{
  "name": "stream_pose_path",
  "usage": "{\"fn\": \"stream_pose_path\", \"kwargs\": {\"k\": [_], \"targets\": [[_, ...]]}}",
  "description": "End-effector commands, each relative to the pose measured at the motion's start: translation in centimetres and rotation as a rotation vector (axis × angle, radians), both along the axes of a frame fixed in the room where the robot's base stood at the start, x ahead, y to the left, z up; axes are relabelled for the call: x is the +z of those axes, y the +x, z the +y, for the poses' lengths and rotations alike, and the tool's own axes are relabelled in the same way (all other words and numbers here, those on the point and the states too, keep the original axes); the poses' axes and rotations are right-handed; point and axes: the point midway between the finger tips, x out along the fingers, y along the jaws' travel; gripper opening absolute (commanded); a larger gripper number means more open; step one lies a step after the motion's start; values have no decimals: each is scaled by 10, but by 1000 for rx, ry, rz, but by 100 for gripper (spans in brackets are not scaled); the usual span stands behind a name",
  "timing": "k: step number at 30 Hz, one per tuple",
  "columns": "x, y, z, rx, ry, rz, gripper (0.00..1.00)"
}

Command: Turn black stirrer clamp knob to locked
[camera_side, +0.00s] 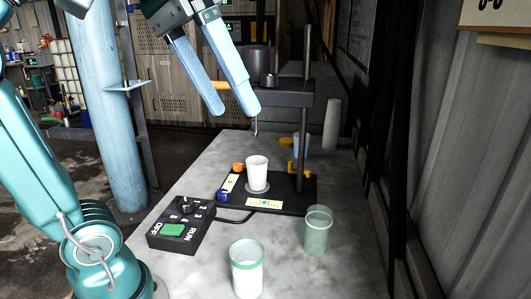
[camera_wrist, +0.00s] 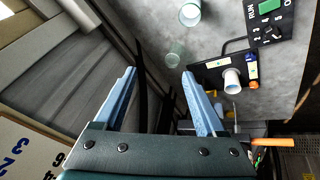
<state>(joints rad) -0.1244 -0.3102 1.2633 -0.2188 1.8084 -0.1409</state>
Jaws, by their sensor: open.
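The disperser column stands on the grey bench. A dark round knob (camera_side: 268,80), which looks like the clamp knob, sits on the black head block (camera_side: 285,96) beside the grey motor housing (camera_side: 256,58) and the upright rod (camera_side: 306,60). Its locked or unlocked position cannot be read. My gripper (camera_side: 234,110) is open and empty, with its blue fingers in front of the head block in the side view, partly hiding it. In the wrist view, my gripper (camera_wrist: 158,73) has its fingers wide apart. An orange handle (camera_wrist: 272,142) shows beyond the right finger.
A white cup (camera_side: 257,172) stands on the black base (camera_side: 300,187) under the thin stirrer shaft (camera_side: 255,127). A control box (camera_side: 180,226) with a green switch lies front left. A green-rimmed cup (camera_side: 246,274) and a clear green cup (camera_side: 318,230) stand in front. A corrugated wall (camera_side: 450,170) closes the right.

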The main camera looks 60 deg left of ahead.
Motion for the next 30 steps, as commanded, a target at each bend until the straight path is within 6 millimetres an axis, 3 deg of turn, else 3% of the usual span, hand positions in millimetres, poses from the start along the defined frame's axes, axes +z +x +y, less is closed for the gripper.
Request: {"fn": "stream_pose_path", "kwargs": {"k": [8,13,17,21,27,30], "targets": [[-12,34,-18,246,-391,165,73],[-6,79,-11,567,-840,315,73],[8,121,28,875,-1271,422,73],[17,152,92,1153,-1694,494,73],[14,164,186,1412,-2189,539,73],[-6,165,180,1404,-2176,549,73]]}}
